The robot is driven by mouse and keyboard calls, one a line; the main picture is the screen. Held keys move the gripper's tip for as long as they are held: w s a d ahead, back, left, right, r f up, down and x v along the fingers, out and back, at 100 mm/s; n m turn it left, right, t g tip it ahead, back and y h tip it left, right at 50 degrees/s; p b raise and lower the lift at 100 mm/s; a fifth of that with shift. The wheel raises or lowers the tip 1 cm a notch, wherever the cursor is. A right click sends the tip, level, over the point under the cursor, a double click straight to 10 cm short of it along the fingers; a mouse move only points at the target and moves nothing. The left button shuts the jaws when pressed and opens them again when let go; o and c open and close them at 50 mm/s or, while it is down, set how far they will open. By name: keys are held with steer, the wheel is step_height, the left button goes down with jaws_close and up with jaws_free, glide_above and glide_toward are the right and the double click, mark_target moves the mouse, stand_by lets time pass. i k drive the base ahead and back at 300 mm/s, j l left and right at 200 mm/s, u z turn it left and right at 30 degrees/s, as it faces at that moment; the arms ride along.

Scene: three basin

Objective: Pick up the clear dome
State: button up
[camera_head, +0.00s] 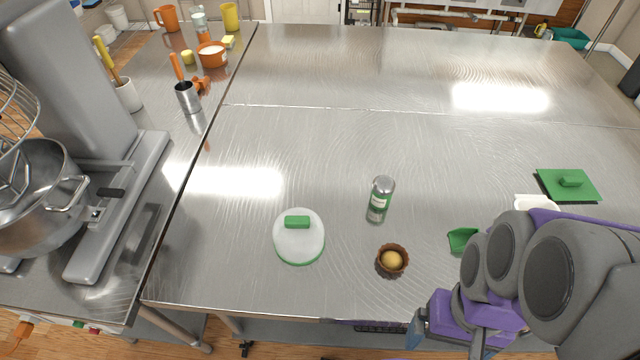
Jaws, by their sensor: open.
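The clear dome (299,245) looks like a pale, see-through round cover with a green block handle on top and a green rim. It sits on the steel table (330,150), left of centre and close to the front edge. My gripper (446,338) is at the bottom of the view, right of the dome and well apart from it, by the table's front edge. It is open, with nothing seen between its jaws. My arm hides part of the table's right front.
A small brown cup with a yellow ball (391,261) lies between dome and gripper. A silver-green shaker (381,193) stands behind it. A green scoop (462,240) and green lid (568,186) are right. A stand mixer (90,150) is left. The table's back is clear.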

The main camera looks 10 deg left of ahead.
mark_target(298, 233)
steer(key=u, duration=1.25)
